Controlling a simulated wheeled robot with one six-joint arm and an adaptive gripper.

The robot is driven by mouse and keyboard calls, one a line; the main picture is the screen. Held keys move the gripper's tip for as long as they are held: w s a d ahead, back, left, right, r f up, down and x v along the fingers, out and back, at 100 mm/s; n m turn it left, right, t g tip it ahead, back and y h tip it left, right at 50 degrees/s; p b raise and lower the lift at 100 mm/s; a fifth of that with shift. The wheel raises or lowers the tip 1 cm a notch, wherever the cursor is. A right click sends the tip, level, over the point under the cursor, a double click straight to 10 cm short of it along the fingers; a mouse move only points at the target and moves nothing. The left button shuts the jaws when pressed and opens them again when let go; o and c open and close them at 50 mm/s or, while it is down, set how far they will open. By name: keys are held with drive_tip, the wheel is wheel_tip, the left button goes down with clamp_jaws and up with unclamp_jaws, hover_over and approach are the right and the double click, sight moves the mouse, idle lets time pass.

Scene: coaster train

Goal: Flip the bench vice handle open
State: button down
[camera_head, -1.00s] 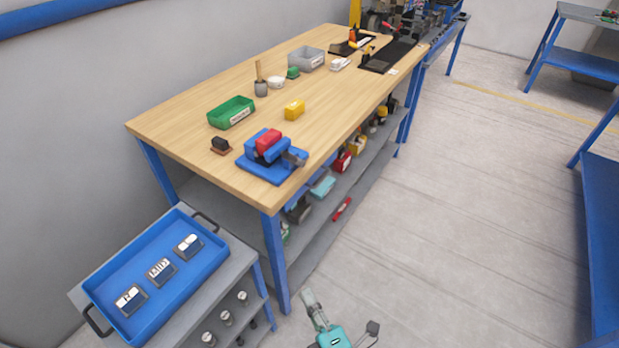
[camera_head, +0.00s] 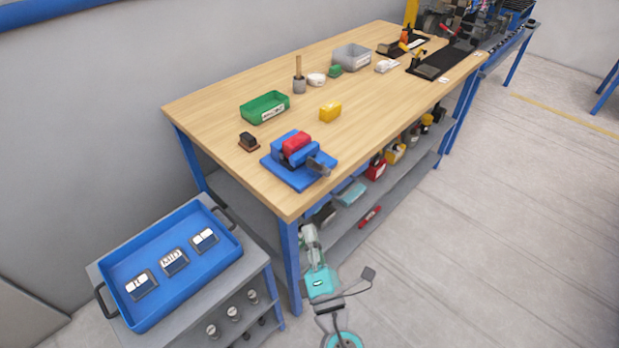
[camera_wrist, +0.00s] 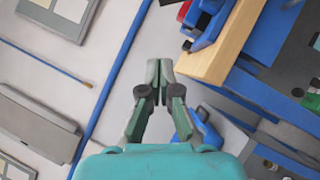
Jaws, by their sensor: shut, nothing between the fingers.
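The blue bench vice (camera_head: 300,160) stands on its blue base plate near the front corner of the wooden workbench. It has a red block (camera_head: 296,144) on top and a grey handle (camera_head: 320,164) at its right side. In the wrist view, a part of something blue and red (camera_wrist: 205,22), likely the vice, shows at the bench edge. My gripper (camera_head: 309,234) is low in front of the bench, below its top and apart from the vice. In the wrist view my gripper (camera_wrist: 159,70) has its fingertips together and empty.
The workbench (camera_head: 225,110) also bears a green bin (camera_head: 265,107), a yellow block (camera_head: 330,112) and a small dark block (camera_head: 249,142). A grey cart with a blue tray (camera_head: 170,265) stands at the left front. The floor (camera_head: 480,230) at the right is clear.

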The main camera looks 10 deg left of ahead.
sight(317, 167)
drive_tip(key=shift+w, duration=0.1)
drive_tip(key=d+r+x, duration=0.1)
drive_tip(key=d+x, duration=0.1)
drive_tip(key=x, duration=1)
drive_tip(key=shift+w, duration=0.55)
idle(0.3)
drive_tip(key=shift+r, duration=0.15)
idle(0.4)
drive_tip(key=shift+w+r, duration=0.1)
drive_tip(key=shift+w, duration=0.05)
drive_tip(key=shift+d+r+m, duration=0.15)
drive_tip(key=shift+r+m, duration=0.05)
drive_tip(key=shift+m, duration=0.2)
